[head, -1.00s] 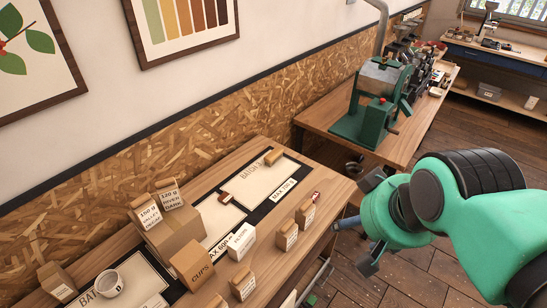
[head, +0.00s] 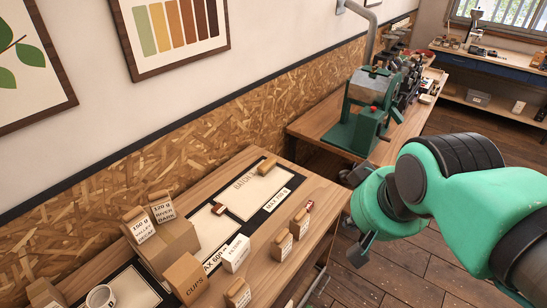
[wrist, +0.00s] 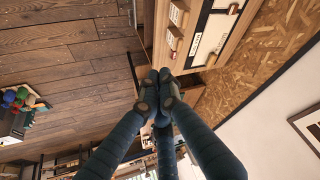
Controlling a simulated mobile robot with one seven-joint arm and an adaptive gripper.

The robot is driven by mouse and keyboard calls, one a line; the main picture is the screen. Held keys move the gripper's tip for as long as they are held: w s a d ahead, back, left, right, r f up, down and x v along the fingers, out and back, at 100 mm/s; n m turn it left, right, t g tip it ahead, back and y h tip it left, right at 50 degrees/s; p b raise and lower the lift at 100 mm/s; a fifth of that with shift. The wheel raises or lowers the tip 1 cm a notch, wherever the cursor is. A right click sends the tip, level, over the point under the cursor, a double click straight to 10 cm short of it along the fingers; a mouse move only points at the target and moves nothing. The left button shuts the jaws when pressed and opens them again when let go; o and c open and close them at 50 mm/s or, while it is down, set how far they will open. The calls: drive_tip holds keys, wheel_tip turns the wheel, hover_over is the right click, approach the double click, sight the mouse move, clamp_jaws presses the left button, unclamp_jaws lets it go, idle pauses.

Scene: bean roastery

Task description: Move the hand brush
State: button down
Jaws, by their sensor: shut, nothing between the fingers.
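My gripper (wrist: 158,88) shows in the wrist view with its dark fingers closed together and nothing between them. In the head view my arm reaches in from the right, and the gripper hangs over the floor just off the right end of the wooden table (head: 323,190), apart from it. I cannot say for sure which thing is the hand brush. A small tan wooden piece (head: 267,164) lies at the far end of the pale mat (head: 258,190). A small red-brown piece (head: 309,206) lies between the mat and the table edge.
A cardboard box (head: 178,238) and a white cup (head: 101,297) are at the left. A green machine (head: 357,112) stands on a farther bench. The floor (head: 400,265) right of the table is clear.

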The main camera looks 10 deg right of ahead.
drive_tip(key=w+r+m, duration=0.1)
drive_tip(key=w+r, duration=0.3)
drive_tip(key=w, duration=0.7)
drive_tip(key=w+r+m, duration=0.1)
drive_tip(key=w+r, duration=0.2)
drive_tip(key=w, duration=0.7)
drive_tip(key=w+f+m+g+h, duration=0.1)
drive_tip(key=w+f+m+g, duration=0.15)
drive_tip(key=w, duration=2.05)
drive_tip(key=w+a+f+m+h+p, duration=0.1)
drive_tip(key=w+a+f, duration=0.1)
drive_tip(key=w+f, duration=0.7)
drive_tip(key=w+a+f+m, duration=0.1)
drive_tip(key=w+f, duration=0.5)
drive_tip(key=w, duration=0.5)
drive_tip(key=w+a+f+m, duration=0.1)
drive_tip(key=w+f, duration=0.4)
drive_tip(key=f, duration=0.5)
drive_tip(key=w+a+f+m, duration=0.1)
drive_tip(key=w+f, duration=0.5)
drive_tip(key=f, duration=0.3)
drive_tip(key=shift+f+h+p, duration=0.3)
drive_tip(key=shift+f, duration=0.1)
drive_tip(key=shift+f+g, duration=0.1)
drive_tip(key=shift+g, duration=0.15)
